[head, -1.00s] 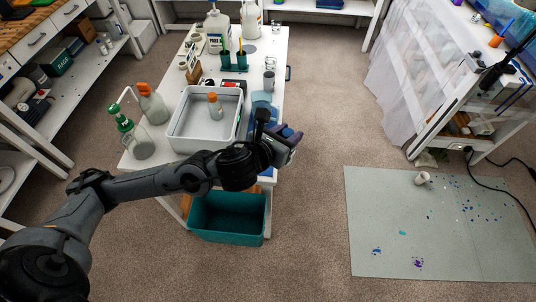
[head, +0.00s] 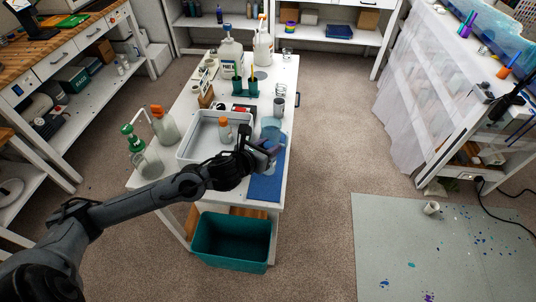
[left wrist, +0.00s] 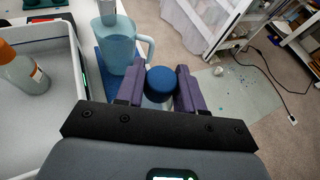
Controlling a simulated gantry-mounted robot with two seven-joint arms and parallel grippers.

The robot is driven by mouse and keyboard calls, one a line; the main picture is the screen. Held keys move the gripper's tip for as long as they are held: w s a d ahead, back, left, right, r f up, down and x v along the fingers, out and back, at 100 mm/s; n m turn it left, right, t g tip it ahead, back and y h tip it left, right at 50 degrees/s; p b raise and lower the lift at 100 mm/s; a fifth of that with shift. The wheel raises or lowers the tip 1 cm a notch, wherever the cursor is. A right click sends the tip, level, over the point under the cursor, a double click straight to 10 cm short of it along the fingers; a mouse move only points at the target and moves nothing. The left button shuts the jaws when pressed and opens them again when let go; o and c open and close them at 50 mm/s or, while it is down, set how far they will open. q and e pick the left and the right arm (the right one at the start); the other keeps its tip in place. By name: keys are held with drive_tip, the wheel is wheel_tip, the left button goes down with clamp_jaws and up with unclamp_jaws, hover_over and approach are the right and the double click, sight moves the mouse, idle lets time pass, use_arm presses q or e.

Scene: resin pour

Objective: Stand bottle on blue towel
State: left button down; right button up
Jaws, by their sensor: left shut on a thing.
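My right gripper is not in view.
A grey-white tray (head: 185,152) holding an orange-capped bottle (head: 225,131) lies left of the gripper. Another orange-capped bottle (head: 164,127) and a green-topped bottle (head: 147,160) stand left of it. A teal bin (head: 232,242) is below the table's near edge.

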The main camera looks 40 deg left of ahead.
use_arm(q)
drive_tip(key=shift+f+b, duration=0.45)
drive_tip(key=shift+f, duration=1.55)
drive_tip(key=shift+f, duration=0.15)
drive_tip(key=c, duration=0.7)
unclamp_jaws()
